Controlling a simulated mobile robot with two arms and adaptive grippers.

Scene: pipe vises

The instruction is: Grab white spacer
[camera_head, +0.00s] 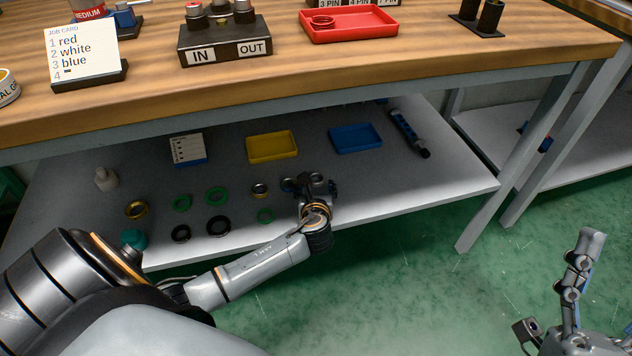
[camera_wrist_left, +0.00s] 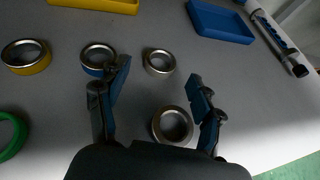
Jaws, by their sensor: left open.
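In the left wrist view, a pale grey-white ring with a metal inner rim (camera_wrist_left: 158,74) lies flat on the shelf beyond my left gripper (camera_wrist_left: 158,88); it looks like the white spacer, though dim light blurs its colour. A darker metal-rimmed ring (camera_wrist_left: 171,142) lies closer, between the fingers near the right one. The left gripper is open and empty, its fingers apart. In the head view, the left gripper (camera_head: 312,184) is over the lower shelf and hides those rings. My right gripper (camera_head: 578,275) is at the lower right, away from the shelf; its finger opening is unclear.
A blue ring (camera_wrist_left: 91,71) lies just beyond the left finger, with a yellow ring (camera_wrist_left: 28,69) farther left. Yellow (camera_head: 272,158) and blue (camera_head: 357,150) trays stand behind. The wooden tabletop (camera_head: 330,88) overhangs the lower shelf (camera_head: 420,190).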

